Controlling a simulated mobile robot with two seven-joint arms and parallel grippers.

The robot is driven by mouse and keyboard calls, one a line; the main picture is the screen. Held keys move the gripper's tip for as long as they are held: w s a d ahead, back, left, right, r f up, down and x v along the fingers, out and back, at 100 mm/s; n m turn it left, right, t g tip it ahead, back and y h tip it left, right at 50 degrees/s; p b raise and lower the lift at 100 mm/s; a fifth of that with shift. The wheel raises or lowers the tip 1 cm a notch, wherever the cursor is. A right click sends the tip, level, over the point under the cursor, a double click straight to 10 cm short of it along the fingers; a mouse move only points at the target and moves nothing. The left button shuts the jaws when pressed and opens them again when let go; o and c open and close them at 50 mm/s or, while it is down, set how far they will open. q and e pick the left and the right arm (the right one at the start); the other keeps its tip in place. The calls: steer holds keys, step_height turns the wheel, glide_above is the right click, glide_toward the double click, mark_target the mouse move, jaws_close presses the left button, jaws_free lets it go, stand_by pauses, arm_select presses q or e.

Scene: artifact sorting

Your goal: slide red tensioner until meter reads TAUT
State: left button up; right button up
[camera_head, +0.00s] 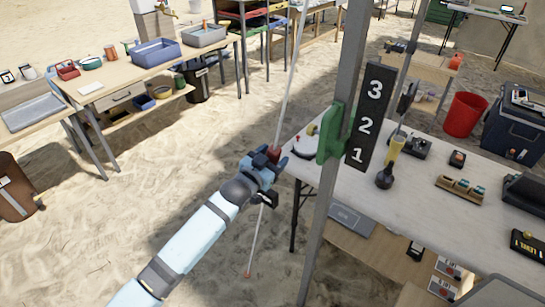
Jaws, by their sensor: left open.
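The red tensioner (273,153) is a small red block on a thin pale slanting line (291,80). My left gripper (271,160) is at it, with its blue fingers on either side; the jaws are open, and I cannot tell whether they touch it. The fingers partly hide the block. The line runs on below the gripper to an orange tip near the sand. No meter reading TAUT can be made out. My right gripper is not in view.
A grey post (342,90) with a green bracket (331,134) and a black 3-2-1 board (369,117) stands just right of the gripper. Behind it is a pale table (425,205) with small devices. A red bin (464,114) stands further back. Open sand (150,185) lies left.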

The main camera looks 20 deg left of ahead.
mark_target(274, 150)
arm_select(q)
jaws_close()
steer(key=r+p, duration=0.2)
steer(key=r, duration=0.1)
steer(key=shift+d+p, duration=0.25)
steer(key=shift+p, duration=0.15)
steer(key=shift+f, duration=0.1)
jaws_free()
steer(key=shift+s, duration=0.15)
steer(key=shift+s+a+f, duration=0.15)
steer(key=shift+s, duration=0.25)
steer(key=b+v, duration=0.1)
steer(key=v, duration=1.1)
steer(key=shift+s+r+b, duration=0.2)
steer(key=shift+s+b, duration=0.1)
steer(key=shift+s, duration=0.1)
steer(key=shift+a, duration=0.15)
